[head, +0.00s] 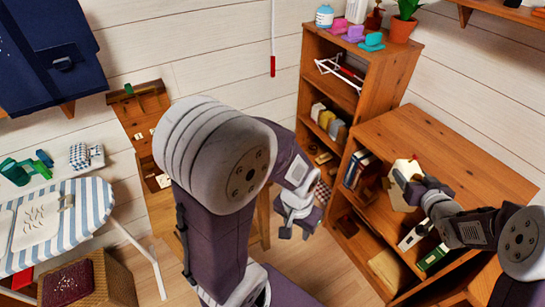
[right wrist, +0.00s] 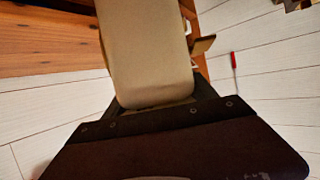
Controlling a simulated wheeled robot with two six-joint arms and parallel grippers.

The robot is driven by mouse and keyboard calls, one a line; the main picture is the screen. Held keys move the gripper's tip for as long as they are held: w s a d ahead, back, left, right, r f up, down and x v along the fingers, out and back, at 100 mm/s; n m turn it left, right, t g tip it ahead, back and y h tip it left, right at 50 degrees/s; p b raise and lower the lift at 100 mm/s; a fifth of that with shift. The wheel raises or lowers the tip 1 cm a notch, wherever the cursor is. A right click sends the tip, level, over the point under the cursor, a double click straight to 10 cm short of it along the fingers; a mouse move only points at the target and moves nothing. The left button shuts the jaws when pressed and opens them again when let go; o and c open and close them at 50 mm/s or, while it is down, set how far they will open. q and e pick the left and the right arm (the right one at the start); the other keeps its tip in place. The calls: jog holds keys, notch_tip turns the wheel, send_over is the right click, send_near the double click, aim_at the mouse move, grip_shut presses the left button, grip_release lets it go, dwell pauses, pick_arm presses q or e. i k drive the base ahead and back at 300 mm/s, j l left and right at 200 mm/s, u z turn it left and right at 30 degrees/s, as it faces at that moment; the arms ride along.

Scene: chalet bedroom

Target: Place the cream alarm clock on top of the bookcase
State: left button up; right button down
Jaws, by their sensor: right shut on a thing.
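The cream alarm clock (head: 406,168) is in the jaws of my right gripper (head: 408,184) at the front of the low wooden bookcase (head: 440,140). In the right wrist view the cream body (right wrist: 148,50) fills the space ahead of the gripper, and the jaws are mostly hidden behind it. The clock's face is not clear in either view. A taller wooden bookcase (head: 384,68) stands to the left, with several objects on top. My left gripper (head: 297,228) hangs empty above the floor in front of the bookcases, its fingertips apart.
The low bookcase's top is bare; its shelves hold books and boxes. A potted plant (head: 402,25), colored blocks (head: 352,34) and a blue-lidded jar (head: 325,16) crowd the tall bookcase's top. An ironing board (head: 95,205) and wicker stool (head: 115,280) stand left.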

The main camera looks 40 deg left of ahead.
aim_at(439, 166)
jog(key=j+u, duration=0.2)
jog(key=u, duration=0.25)
jog(key=k+j+u, duration=0.1)
jog(key=u, duration=0.3)
jog(key=j+u, duration=0.55)
jog(key=u, duration=0.35)
jog(key=j+u, duration=0.2)
jog(key=u, duration=0.25)
jog(key=i, duration=0.05)
